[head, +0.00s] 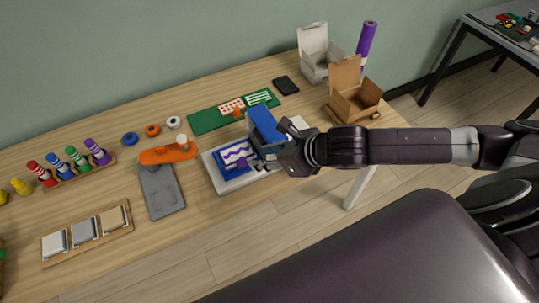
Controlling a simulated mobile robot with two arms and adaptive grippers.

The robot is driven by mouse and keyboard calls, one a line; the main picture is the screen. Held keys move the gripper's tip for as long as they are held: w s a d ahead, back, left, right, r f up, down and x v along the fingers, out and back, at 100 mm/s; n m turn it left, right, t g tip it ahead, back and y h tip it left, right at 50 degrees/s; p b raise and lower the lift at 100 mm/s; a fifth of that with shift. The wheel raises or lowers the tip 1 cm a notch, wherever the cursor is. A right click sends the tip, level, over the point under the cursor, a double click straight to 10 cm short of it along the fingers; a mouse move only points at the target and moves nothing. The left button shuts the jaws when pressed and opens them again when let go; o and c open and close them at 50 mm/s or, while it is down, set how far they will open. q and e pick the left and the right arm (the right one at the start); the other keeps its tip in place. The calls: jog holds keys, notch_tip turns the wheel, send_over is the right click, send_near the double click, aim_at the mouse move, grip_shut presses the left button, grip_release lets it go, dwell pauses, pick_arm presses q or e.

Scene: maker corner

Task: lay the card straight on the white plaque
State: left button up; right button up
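The white plaque (228,186) lies on the wooden table, right of the picture's middle-left. A blue card with a white and purple wavy pattern (236,153) lies over it, with a small purple knob (242,163) on it. The card looks slightly turned against the plaque, but its right side is partly hidden. My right gripper (262,153) is at the right edge of the card, low over the plaque. Its fingertips are too small and covered to tell whether they are open or touch the card. My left gripper is out of view.
A blue block (265,125) stands just behind the gripper. A green mat (207,119) with patterned cards lies behind. An orange-topped grey tool (162,190) is left of the plaque. An open cardboard box (355,103) stands at right.

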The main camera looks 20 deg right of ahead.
jog(key=shift+v, duration=1.25)
